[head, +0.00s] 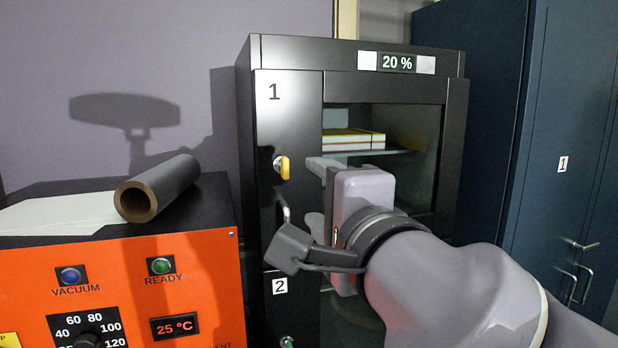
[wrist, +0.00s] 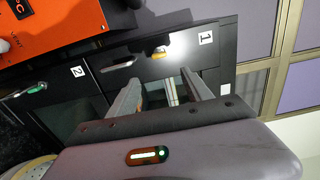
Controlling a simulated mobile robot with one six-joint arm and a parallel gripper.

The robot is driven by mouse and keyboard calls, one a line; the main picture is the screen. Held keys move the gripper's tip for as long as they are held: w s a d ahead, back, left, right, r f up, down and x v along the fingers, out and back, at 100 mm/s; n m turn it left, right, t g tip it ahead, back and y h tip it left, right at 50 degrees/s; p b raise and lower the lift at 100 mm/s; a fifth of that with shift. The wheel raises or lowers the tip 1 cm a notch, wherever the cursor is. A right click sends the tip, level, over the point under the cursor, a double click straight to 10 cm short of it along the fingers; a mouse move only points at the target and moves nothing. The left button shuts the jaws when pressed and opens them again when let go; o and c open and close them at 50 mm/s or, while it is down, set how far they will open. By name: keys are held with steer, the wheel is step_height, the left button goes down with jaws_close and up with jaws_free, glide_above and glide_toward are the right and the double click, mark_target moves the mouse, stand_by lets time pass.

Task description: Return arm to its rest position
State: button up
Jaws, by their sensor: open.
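My gripper (head: 318,195) is in front of the black cabinet (head: 350,52), near its upper door marked 1. In the head view its two fingers point left toward the door's handle side and are apart, with nothing visible between them. The wrist view shows the open fingers (wrist: 160,97) reaching toward the cabinet front. The upper door (head: 296,120) looks shut, with a yellow knob (head: 284,167) and a metal handle (head: 283,212). My wrist and forearm hide part of the glass and the lower door.
An orange machine (head: 120,285) with a dark top stands at the left, carrying a grey tube (head: 158,187) and a pale sheet (head: 65,213). A tall blue cabinet (head: 575,110) stands at the right. Books (head: 352,140) lie on a shelf behind the glass.

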steer(key=s+d+f+n+g+h+b, duration=0.1)
steer(key=s+d+f+n+g, duration=0.1)
steer(key=f, duration=0.9)
steer(key=s+d+f+n+g+h+b, duration=0.1)
steer(key=s+d+f+n+g+b, duration=0.1)
steer(key=s+f+n+g, duration=0.3)
steer(key=s+d+f+n+g+h+b, duration=0.1)
steer(key=s+d+f+n+g, duration=0.2)
steer(key=s+f, duration=0.6)
step_height(320, 180, down, 10)
steer(key=shift+d+r+n+g, duration=0.2)
steer(key=shift+d+n+g, duration=0.15)
steer(key=shift+g, duration=0.45)
